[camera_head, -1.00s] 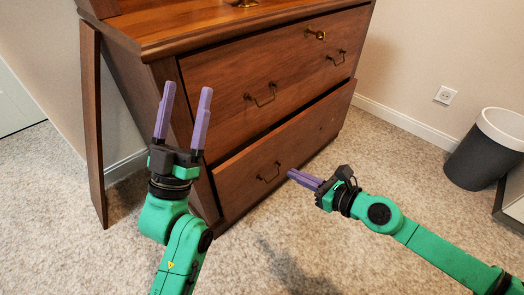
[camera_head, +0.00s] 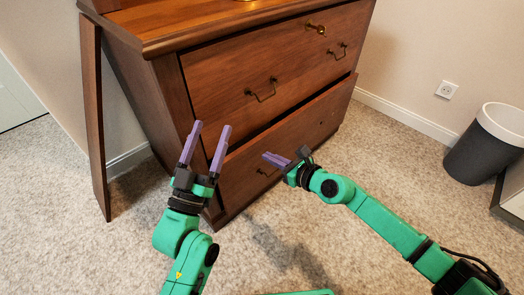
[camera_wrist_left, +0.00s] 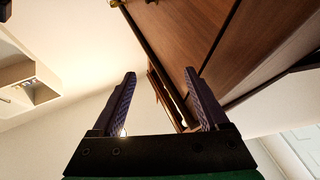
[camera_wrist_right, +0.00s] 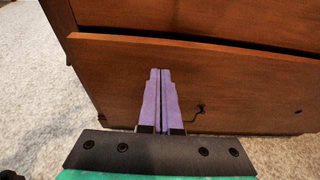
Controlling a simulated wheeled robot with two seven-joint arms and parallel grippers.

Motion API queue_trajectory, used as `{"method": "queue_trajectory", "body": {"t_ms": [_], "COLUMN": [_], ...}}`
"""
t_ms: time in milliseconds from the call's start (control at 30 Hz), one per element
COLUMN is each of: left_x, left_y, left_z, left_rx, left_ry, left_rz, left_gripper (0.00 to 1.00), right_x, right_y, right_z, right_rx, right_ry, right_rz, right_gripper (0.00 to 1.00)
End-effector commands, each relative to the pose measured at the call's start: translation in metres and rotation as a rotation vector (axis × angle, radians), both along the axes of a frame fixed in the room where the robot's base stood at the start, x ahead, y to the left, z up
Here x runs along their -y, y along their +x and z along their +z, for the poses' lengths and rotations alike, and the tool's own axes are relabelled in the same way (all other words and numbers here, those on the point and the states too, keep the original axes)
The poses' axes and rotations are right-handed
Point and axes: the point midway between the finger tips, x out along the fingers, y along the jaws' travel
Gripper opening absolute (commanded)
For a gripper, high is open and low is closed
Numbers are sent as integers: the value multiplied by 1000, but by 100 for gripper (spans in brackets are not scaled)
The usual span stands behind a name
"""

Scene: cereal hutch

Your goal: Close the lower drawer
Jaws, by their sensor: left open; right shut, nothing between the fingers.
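The lower drawer (camera_head: 312,122) of the brown wooden hutch stands slightly out, with a dark gap above its front. Its front also fills much of the right wrist view (camera_wrist_right: 245,88). My right gripper (camera_head: 266,156) is shut and empty, its purple fingertips at the left part of the drawer front. In the right wrist view its tips (camera_wrist_right: 160,72) overlap the front beside the small wire handle (camera_wrist_right: 198,112); I cannot tell if they touch. My left gripper (camera_head: 212,128) is open and empty, raised before the hutch's left front corner. Its fingers also show in the left wrist view (camera_wrist_left: 160,74).
The upper drawer (camera_head: 230,85) has two wire handles and a brass knob. A wooden panel (camera_head: 94,120) stands at the hutch's left side. A dark bin (camera_head: 480,150) stands at the right. The carpet (camera_head: 390,160) between hutch and bin is clear.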

Motion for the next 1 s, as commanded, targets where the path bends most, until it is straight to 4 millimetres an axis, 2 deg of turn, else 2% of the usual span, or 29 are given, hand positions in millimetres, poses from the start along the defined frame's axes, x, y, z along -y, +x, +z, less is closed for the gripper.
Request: {"method": "queue_trajectory", "body": {"t_ms": [100,300,700,867,1000], "left_x": [-3,-7,-8,-9,-12], "left_y": [-1,-5,-6,-9,-13], "left_z": [21,50,56,60,84], "left_rx": [67,153,171,196,266], "left_ry": [-11,-28,-31,-33,-44], "left_rz": [8,19,20,24,31], "left_gripper": [78,78,78,78,78], "right_x": [-16,-24,-26,-39,-53], "right_y": [19,28,31,49,64], "right_z": [0,0,0,0,0], "right_rx": [2,0,0,1,1], "right_ry": [1,-1,0,5,2], "right_rz": [0,1,0,-3,-1], "right_gripper": [0,0,0,0,0]}}
